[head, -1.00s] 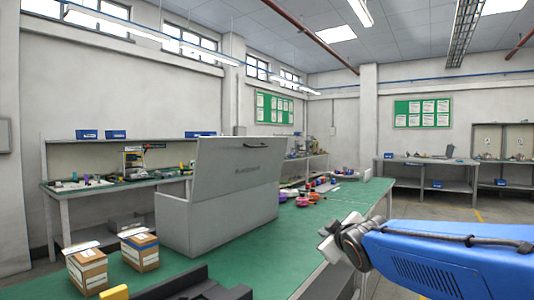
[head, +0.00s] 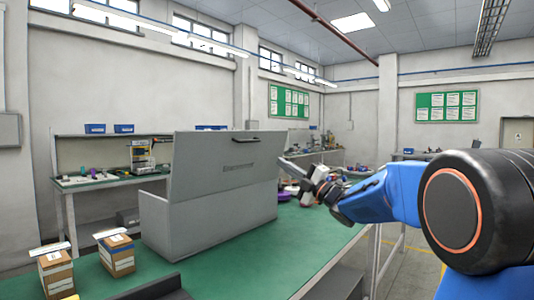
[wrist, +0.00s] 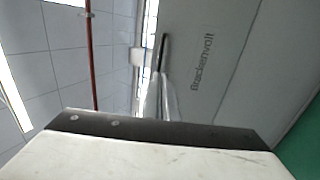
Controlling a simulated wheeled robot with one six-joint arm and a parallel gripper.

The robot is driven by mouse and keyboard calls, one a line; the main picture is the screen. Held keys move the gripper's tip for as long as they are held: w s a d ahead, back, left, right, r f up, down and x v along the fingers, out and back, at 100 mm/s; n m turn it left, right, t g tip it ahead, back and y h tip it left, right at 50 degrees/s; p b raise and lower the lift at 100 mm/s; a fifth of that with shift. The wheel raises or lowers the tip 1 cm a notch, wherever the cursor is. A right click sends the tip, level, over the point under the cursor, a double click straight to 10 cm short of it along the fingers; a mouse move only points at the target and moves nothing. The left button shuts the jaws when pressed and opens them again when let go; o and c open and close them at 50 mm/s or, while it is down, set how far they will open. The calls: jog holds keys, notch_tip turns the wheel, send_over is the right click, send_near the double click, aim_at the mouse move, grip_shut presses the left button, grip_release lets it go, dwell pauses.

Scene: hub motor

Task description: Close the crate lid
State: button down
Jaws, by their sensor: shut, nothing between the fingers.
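The grey crate (head: 205,225) stands on the green-topped bench. Its lid (head: 215,165) is raised and leans a little back from upright, with a dark handle (head: 245,139) near its top edge. In the wrist view the lid (wrist: 215,60) fills the upper right with its printed lettering, and the dark handle (wrist: 163,52) shows beside the fingers. My gripper (head: 285,162) is shut and empty, just right of the lid's right edge in the head view. I cannot tell whether it touches the lid. The crate's inside is hidden.
Two small cardboard boxes, a left one (head: 56,271) and a right one (head: 117,255), stand left of the crate. A dark grey object (head: 155,290) lies at the front.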

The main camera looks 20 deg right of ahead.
jog(key=x, duration=1.3)
jog(key=shift+w+r, duration=0.2)
jog(key=shift+w, duration=0.1)
jog(key=shift+w+a+r+h, duration=0.1)
jog(key=shift+a+r+h, duration=0.1)
jog(key=shift+h, duration=0.1)
